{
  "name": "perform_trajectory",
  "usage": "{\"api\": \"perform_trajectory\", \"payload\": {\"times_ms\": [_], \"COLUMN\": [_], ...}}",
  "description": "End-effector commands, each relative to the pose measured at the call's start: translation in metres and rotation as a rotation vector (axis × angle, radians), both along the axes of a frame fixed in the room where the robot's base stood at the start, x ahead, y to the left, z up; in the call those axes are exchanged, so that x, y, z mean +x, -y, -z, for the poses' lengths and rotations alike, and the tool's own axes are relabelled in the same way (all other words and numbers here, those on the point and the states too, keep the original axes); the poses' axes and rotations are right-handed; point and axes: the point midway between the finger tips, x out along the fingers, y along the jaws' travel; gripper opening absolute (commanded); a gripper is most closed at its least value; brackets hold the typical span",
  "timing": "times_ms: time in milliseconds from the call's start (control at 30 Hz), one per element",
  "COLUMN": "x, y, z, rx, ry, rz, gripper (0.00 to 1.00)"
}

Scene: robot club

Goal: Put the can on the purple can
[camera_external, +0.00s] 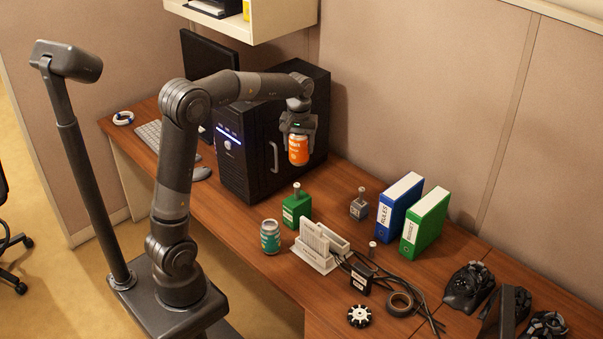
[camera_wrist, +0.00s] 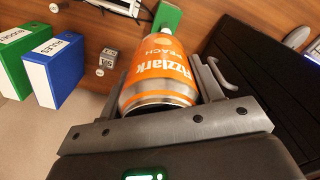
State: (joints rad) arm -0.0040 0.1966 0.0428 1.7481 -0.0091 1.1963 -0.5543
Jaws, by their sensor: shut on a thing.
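My gripper (camera_external: 299,137) is shut on an orange can (camera_external: 298,151), holding it upright in the air in front of the black computer tower. In the wrist view the orange can (camera_wrist: 160,70), labelled "Fizzlark Peach", sits between the two fingers (camera_wrist: 165,92). A second can (camera_external: 270,238), with a teal-green label, stands upright on the desk near its front edge, below and left of the held can. No can in view looks clearly purple.
A green block with a peg (camera_external: 297,208) and a pale slotted holder (camera_external: 315,250) stand close to the teal can. The computer tower (camera_external: 262,150) is behind my gripper. Blue (camera_external: 397,210) and green binders (camera_external: 425,225), a grey weight (camera_external: 359,208) and cables (camera_external: 405,280) lie right.

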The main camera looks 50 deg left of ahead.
Motion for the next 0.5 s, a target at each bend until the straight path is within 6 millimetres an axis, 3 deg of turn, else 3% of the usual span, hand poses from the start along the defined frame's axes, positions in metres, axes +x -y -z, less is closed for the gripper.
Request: {"api": "perform_trajectory", "payload": {"times_ms": [33,100,300,400,500], "x": [-0.006,-0.019,-0.063,-0.084,-0.097], "y": [-0.013,-0.028,-0.073,-0.105,-0.147], "z": [-0.028,-0.06,-0.142,-0.17,-0.181], "rx": [0.001,0.0,0.0,-0.001,0.0], "ry": [0.012,0.011,0.009,0.005,-0.001], "rz": [-0.073,-0.179,-0.474,-0.621,-0.747], "gripper": [0.25,0.25,0.25,0.25,0.25]}}
